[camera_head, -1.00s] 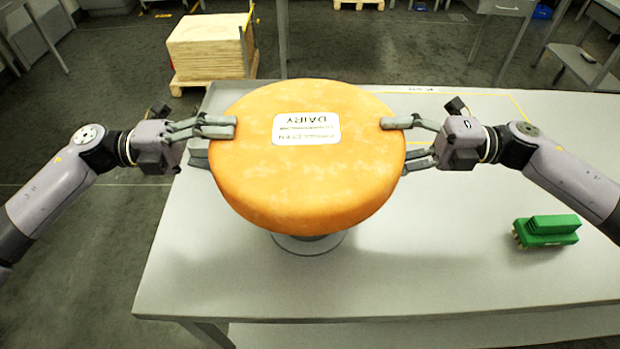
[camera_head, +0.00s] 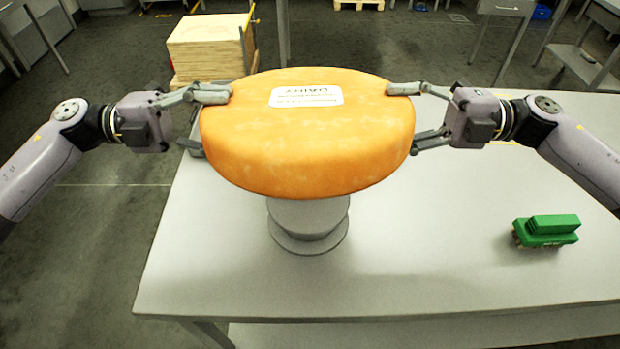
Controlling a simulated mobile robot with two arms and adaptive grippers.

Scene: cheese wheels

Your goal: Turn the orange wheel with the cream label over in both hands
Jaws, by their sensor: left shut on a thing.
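The orange cheese wheel (camera_head: 308,145) is held between my two grippers above a round grey stand (camera_head: 308,220). Its cream label (camera_head: 306,96) faces up on the top face, with its print upside down in the picture. The wheel's near side wall shows broadly; its underside is hidden. My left gripper (camera_head: 208,120) is shut on the wheel's left edge, one finger over the top and one lower down. My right gripper (camera_head: 412,115) grips the right edge the same way, one finger on top and one lower.
A green brush-like block (camera_head: 546,231) lies on the grey table (camera_head: 430,270) at the right. The table's front is clear. A wooden stack on a pallet (camera_head: 207,46) stands on the floor behind, at the left.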

